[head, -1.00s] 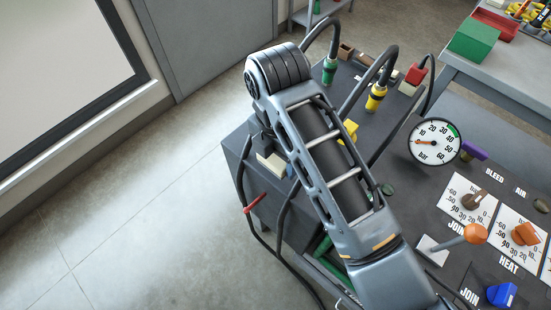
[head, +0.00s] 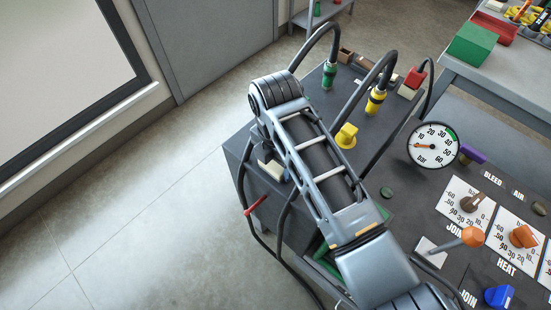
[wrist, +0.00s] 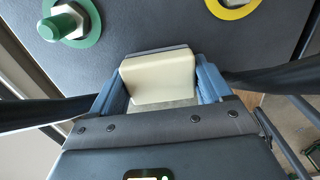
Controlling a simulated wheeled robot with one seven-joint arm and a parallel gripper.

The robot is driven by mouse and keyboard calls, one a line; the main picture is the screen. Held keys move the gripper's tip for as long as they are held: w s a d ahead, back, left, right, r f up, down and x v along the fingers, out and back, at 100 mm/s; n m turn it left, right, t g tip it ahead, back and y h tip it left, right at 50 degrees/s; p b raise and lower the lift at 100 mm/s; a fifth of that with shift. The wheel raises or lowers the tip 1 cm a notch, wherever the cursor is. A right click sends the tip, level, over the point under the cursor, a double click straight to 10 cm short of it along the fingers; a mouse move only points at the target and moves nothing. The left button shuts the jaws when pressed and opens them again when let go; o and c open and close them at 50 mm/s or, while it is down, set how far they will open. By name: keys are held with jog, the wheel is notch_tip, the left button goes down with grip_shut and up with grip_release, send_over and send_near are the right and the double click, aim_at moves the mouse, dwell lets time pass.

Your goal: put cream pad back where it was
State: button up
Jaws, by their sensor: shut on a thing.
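The cream pad (wrist: 158,74) is a pale block held between the two blue fingers of my gripper (wrist: 161,84) in the wrist view. My gripper is shut on it. A thin grey edge shows along the pad's far side. In the head view the cream pad (head: 271,170) shows low at the left end of the dark cart top (head: 372,128), partly hidden by my arm. Most of my gripper is hidden there. I cannot tell whether the pad touches the cart.
A green-ringed socket (wrist: 70,24) and a yellow ring (wrist: 233,8) lie beyond the pad. Black cables with green (head: 329,74) and yellow (head: 375,100) plugs arch over the cart. A yellow knob (head: 346,136) and a pressure gauge (head: 433,146) stand to the right.

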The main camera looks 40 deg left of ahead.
jog(key=o, duration=1)
jog(key=shift+f, duration=0.1)
jog(key=shift+o, duration=0.2)
notch_tip(320, 180, up, 12)
jog(key=b, duration=0.1)
jog(key=shift+r, duration=0.2)
